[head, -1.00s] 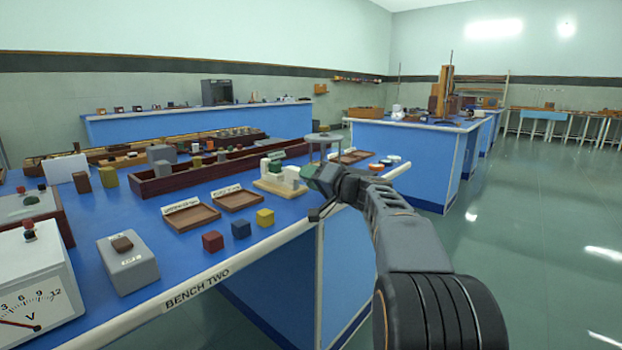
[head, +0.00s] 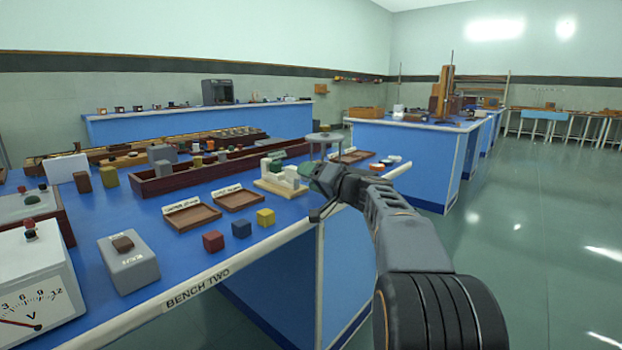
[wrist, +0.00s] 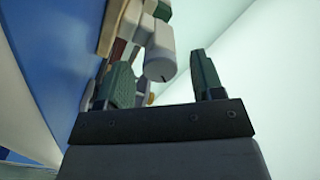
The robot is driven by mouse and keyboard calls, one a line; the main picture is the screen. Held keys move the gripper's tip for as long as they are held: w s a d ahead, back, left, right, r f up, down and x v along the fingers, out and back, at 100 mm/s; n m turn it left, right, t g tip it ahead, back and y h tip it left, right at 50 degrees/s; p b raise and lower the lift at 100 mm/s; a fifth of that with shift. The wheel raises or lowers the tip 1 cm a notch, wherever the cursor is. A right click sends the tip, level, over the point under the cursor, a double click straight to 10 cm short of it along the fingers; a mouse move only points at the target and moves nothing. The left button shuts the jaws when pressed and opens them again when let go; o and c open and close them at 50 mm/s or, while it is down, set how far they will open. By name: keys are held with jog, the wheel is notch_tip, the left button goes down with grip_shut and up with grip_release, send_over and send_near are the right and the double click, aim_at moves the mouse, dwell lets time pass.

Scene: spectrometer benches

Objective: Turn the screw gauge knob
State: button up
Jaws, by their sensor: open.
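The screw gauge (head: 283,172) is a white device on a cream base near the front right edge of the blue bench. In the wrist view its pale round knob (wrist: 159,66) bears a short dark mark and appears between the two green finger pads. My gripper (head: 318,180) is just right of the gauge in the head view. In the wrist view my gripper (wrist: 162,62) is open, with a gap visible beside the knob. I cannot tell whether a finger touches the knob. The knob is hard to make out in the head view.
A round grey stool-like stand (head: 325,138) is behind my gripper. Two brown trays (head: 192,216) and red, blue and yellow cubes (head: 241,229) are to the left. A long dark wooden rack (head: 215,172) lies behind. Open floor is right.

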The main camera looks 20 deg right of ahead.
jog(key=p+v, duration=0.2)
jog(key=v, duration=1.2)
